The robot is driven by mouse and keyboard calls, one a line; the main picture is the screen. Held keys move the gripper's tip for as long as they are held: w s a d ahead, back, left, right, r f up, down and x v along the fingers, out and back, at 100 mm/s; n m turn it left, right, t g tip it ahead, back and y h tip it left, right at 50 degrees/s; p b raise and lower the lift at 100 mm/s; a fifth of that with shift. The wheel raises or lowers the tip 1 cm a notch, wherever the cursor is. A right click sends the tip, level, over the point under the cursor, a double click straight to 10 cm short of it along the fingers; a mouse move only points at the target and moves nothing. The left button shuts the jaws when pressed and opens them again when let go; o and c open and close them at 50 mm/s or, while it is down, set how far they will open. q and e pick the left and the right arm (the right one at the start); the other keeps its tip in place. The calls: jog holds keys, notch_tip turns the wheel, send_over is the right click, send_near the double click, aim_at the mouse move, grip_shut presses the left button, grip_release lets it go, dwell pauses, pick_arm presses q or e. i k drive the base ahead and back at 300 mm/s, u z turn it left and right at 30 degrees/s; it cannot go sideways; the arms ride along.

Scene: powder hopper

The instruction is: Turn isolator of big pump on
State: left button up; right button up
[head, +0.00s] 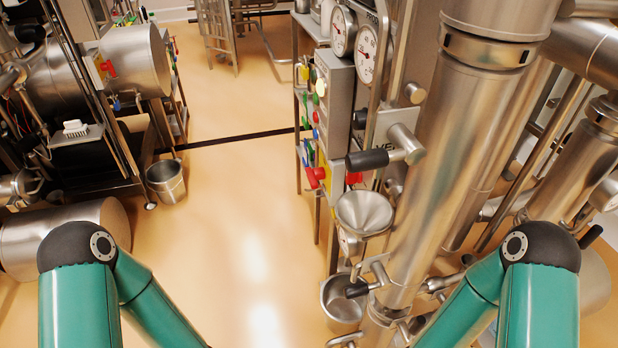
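On the left, a steel cylindrical unit (136,62) carries a red rotary switch (108,69) on a yellow plate. On the right, a control panel (338,105) carries colored buttons and a red rotary handle (315,176) on yellow. Another red part (354,178) shows on the panel's adjacent side, partly hidden. I cannot tell which switch is the big pump's isolator, and labels and switch positions are too small to read. My two green arms show at the bottom left and bottom right. Both grippers are outside the view.
A steel funnel (364,212), a black-handled valve (368,159) and a thick vertical pipe (447,165) crowd the right. A steel bucket (166,181) stands on the floor at left. The tan floor (240,215) between the machines is clear.

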aim_at(314, 175)
jog(key=z, duration=1.1)
jog(key=k, duration=1.6)
jog(key=u, duration=1.25)
jog(key=i, duration=1.7)
